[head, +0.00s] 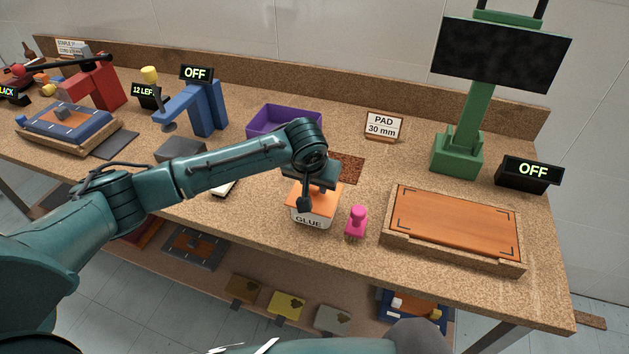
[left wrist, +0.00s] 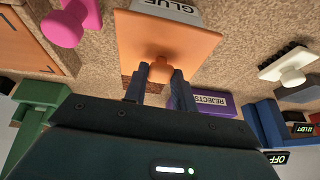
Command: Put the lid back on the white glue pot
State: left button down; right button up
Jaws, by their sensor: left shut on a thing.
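The white glue pot (head: 308,220) stands near the front edge of the bench, its GLUE label facing me. Its orange lid (head: 326,202) is over the pot's top and looks roughly level. The lid also fills the upper middle of the left wrist view (left wrist: 135,45), with a little of the pot (left wrist: 170,8) showing beyond it. My left gripper (left wrist: 160,80) is shut on the lid's round knob (left wrist: 160,69) from above. In the head view the left gripper (head: 306,200) partly hides the lid. I cannot tell whether the lid touches the rim.
A pink-handled brush (head: 356,221) stands just right of the pot. A wooden tray with an orange board (head: 455,222) lies further right. A purple bin (head: 270,119) stands behind my left arm. A PAD 30 mm sign (head: 383,125) and green screen stand (head: 458,150) are at the back.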

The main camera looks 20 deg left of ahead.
pick_arm(q)
jog(key=shift+f, duration=0.45)
jog(key=c, duration=1.1)
grip_release()
jog(key=shift+o, duration=0.2)
